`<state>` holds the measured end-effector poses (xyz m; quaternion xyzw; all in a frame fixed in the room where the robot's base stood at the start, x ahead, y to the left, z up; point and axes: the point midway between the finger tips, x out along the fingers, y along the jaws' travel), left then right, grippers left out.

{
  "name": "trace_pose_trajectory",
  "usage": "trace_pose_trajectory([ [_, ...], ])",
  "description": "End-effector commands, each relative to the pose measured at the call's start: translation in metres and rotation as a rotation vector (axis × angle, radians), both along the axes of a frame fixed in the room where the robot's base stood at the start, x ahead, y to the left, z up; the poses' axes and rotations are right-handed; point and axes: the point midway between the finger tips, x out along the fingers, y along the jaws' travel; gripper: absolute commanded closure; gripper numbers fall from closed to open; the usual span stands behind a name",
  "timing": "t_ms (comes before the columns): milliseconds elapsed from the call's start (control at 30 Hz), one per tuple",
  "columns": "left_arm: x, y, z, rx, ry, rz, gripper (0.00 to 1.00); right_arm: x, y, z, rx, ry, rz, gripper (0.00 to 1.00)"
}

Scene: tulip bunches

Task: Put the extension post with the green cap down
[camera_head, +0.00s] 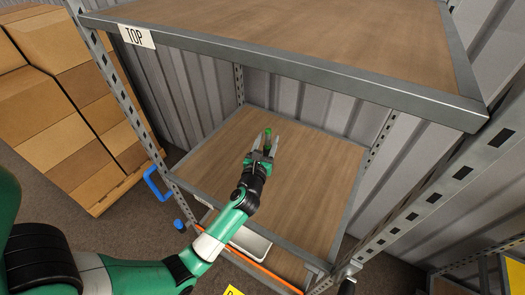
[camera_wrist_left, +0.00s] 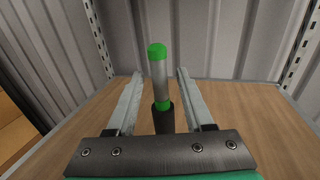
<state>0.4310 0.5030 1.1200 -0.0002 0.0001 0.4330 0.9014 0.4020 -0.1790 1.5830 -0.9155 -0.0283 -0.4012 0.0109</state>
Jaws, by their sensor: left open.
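The extension post (camera_wrist_left: 159,82) is a grey cylinder with a green cap, a green band lower down and a dark lower part. In the left wrist view it stands upright between the fingers of my left gripper (camera_wrist_left: 158,78). The fingers are open, with a gap visible on both sides of the post. In the head view my left gripper (camera_head: 265,143) is over the lower wooden shelf, and the post's green cap (camera_head: 267,133) shows between its fingertips. The post's foot is hidden by the gripper in the wrist view. My right gripper is not in view.
The lower shelf (camera_head: 320,175) has bare board around the gripper. The upper shelf (camera_head: 300,40), labelled TOP, overhangs it, with metal uprights at the corners. A corrugated wall stands behind. Cardboard boxes (camera_head: 65,110) are stacked at left. A light tray (camera_head: 250,243) sits lower in front.

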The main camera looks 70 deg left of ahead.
Motion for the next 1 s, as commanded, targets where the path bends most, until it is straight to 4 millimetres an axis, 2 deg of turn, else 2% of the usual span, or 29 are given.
trace_pose_trajectory([
  [100, -0.019, -0.026, 0.0, -0.001, 0.003, -0.004, 0.48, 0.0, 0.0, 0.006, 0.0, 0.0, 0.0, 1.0],
  [333, -0.045, -0.057, 0.0, 0.0, 0.002, -0.002, 0.48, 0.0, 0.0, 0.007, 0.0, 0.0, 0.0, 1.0],
  [500, -0.05, -0.062, 0.0, -0.001, 0.001, 0.0, 0.48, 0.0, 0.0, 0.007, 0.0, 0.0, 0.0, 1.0],
  [1000, -0.05, -0.062, 0.0, 0.0, 0.0, 0.0, 0.48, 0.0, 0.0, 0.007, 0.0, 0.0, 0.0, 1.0],
])
